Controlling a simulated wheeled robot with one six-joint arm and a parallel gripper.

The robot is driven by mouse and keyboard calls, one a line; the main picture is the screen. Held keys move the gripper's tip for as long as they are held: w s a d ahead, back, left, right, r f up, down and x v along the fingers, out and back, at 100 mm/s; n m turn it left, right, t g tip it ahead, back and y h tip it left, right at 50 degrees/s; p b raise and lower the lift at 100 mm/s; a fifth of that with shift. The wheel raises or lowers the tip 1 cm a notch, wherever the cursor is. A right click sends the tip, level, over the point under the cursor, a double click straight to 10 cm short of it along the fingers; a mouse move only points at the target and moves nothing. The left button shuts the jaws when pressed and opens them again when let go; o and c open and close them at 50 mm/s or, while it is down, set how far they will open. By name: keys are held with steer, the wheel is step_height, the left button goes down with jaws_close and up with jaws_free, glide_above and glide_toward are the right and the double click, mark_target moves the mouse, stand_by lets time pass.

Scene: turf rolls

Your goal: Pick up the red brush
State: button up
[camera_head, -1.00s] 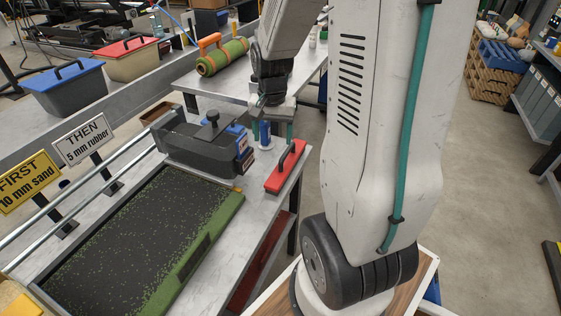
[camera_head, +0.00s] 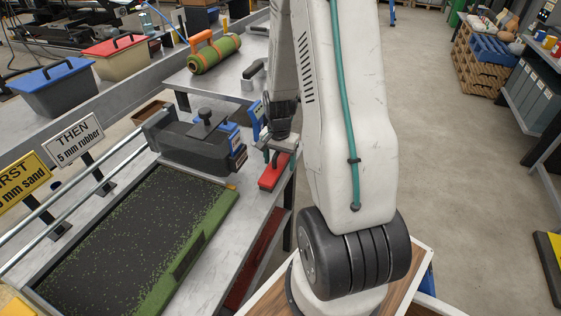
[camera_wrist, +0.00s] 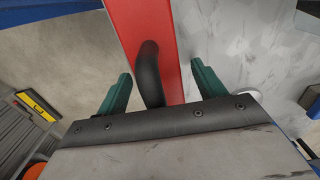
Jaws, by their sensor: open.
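The red brush (camera_head: 274,172) lies at the right edge of the grey metal table, beside the dark spreader box. In the wrist view its red body (camera_wrist: 183,68) runs away from my gripper, and its black handle (camera_wrist: 149,78) stands between my fingers. My gripper (camera_wrist: 158,88) is open, with one green finger on each side of the handle and a gap showing on both sides. In the head view my gripper (camera_head: 279,154) is right at the brush and partly hides its handle.
A dark spreader box (camera_head: 190,145) stands just left of the brush. A green-edged turf bed (camera_head: 130,235) lies in front of it. A rolled turf (camera_head: 213,54) with an orange handle lies on the back table.

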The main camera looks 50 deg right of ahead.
steer(key=shift+f, duration=0.1)
steer(key=shift+c, duration=0.3)
steer(key=c, duration=1.1)
